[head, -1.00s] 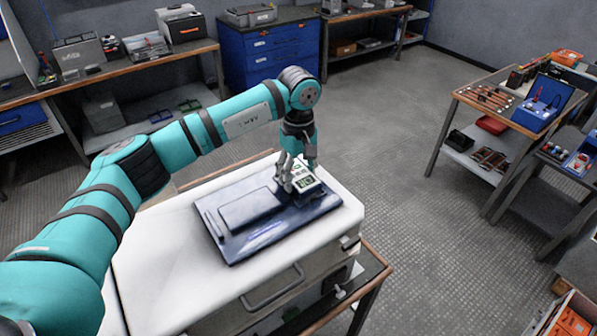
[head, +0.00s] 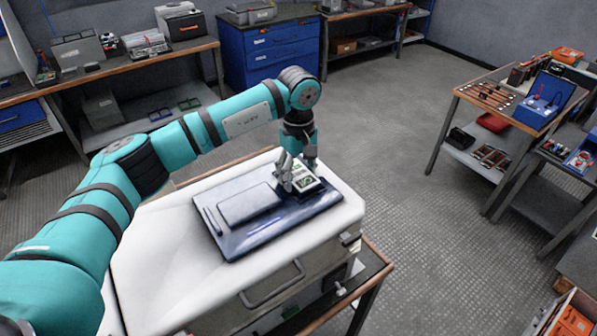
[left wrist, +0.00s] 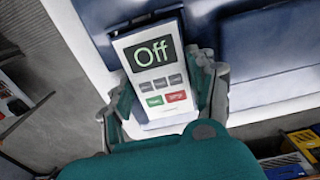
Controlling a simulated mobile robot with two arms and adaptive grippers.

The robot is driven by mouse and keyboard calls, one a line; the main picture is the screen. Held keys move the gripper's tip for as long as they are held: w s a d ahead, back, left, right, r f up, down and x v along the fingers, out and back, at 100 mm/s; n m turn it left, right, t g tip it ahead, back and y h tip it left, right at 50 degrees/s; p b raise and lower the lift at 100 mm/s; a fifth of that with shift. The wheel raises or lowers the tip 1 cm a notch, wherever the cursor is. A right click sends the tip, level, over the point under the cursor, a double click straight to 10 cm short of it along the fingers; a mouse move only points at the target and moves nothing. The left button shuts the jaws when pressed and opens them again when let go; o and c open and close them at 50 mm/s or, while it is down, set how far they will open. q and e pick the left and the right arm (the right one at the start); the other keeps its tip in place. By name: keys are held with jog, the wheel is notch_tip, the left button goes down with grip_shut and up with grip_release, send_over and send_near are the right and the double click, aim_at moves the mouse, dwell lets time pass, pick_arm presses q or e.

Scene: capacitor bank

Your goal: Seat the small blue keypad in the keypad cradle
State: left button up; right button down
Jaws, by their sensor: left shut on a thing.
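The small keypad (head: 306,184) has a pale face and a dark display. In the left wrist view the keypad (left wrist: 152,75) shows a green "Off" on its display and several buttons below. My left gripper (head: 291,180) is shut on it, with a finger on each side. The keypad is at the back right part of a dark blue panel (head: 262,233) on the white case. In the wrist view a blue edge shows just beyond the keypad's top. The cradle cannot be made out clearly, and contact beneath the keypad is hidden. My right gripper is out of view.
The white case (head: 160,265) lies on a wooden-edged bench. A raised flat rectangle (head: 249,203) lies on the panel left of the gripper. A tool cart (head: 490,95) stands at the right, and a blue cabinet (head: 270,50) at the back. The floor between is clear.

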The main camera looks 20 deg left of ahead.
pick_arm(q)
jog(key=o, duration=1.3)
